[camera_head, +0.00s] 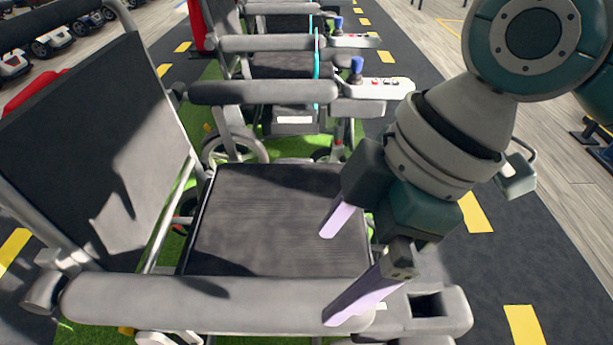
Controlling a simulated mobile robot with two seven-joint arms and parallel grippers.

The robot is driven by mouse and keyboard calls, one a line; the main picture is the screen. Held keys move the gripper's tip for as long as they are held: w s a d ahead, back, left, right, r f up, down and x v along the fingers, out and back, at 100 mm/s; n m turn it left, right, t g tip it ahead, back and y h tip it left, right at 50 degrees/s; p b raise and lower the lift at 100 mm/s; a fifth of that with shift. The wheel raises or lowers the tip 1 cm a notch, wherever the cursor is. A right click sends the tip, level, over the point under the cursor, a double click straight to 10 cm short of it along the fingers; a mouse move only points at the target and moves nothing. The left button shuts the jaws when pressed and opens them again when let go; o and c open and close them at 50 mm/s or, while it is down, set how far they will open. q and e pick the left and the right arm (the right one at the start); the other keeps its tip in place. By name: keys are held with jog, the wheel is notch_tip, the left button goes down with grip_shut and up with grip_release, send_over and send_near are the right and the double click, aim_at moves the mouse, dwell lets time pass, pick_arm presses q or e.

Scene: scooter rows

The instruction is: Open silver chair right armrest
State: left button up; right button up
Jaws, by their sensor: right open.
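The silver chair stands in front of me with its dark seat (270,220) in the middle and its dark backrest (90,130) at the left. Its near armrest (190,303), on the chair's right side, lies level across the bottom as a grey padded bar. Its far armrest (262,92) is also level. My right gripper (329,277) is open and empty, with two pale purple fingers. One finger shows over the seat; the other overlaps the near armrest's front end. I cannot tell whether it touches. My left gripper is not in view.
A joystick panel (372,86) sits at the far armrest's front end. More similar chairs stand in a row behind, on a green strip (290,147). Dark floor with yellow marks (523,324) lies at the right. Several scooters (50,42) stand at the upper left.

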aim_at(306, 294)
jog(key=b+x, duration=0.2)
jog(key=x, duration=0.6)
jog(key=shift+s+b, duration=0.1)
jog(key=shift+b, duration=0.3)
jog(key=shift+c, duration=0.4)
jog(key=c, duration=0.9)
grip_shut()
